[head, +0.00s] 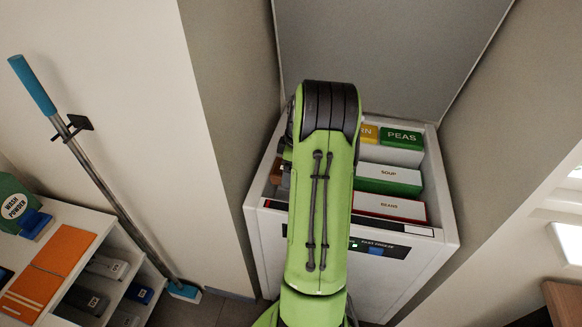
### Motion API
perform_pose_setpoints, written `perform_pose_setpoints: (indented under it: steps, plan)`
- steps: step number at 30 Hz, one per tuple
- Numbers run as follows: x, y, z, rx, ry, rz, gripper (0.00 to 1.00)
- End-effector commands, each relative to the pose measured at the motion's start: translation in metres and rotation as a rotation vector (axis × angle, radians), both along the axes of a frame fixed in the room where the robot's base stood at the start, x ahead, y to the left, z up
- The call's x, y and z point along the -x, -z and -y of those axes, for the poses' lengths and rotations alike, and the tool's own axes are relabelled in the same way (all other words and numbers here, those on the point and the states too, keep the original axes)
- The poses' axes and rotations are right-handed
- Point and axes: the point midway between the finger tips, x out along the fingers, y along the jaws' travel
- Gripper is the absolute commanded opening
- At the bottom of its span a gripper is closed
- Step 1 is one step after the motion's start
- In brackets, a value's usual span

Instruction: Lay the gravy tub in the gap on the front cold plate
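My green arm rises through the middle of the head view and hides much of an open chest freezer (252,222). My gripper does not show; the arm blocks the view beyond it. No tub marked gravy can be made out. A brownish thing (283,182) shows partly in the freezer, left of my arm; I cannot tell what it is. A white and green SOUP tub (388,176) and a white and red BEANS tub (390,205) lie right of my arm. The front plate and any gap on it are hidden or cannot be told.
A green-topped PEAS tub (401,137) and a yellow-topped tub (369,134) are at the freezer's back. The raised lid (390,50) stands behind. Walls flank the freezer closely. At left are a shelf unit (75,215) and a blue-handled mop (85,165).

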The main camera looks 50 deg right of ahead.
Motion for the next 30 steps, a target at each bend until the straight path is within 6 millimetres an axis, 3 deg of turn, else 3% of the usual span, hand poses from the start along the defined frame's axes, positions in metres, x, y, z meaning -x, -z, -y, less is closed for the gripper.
perform_pose_setpoints:
  steps: [30]
  plan:
    - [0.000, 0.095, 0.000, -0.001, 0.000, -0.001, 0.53]
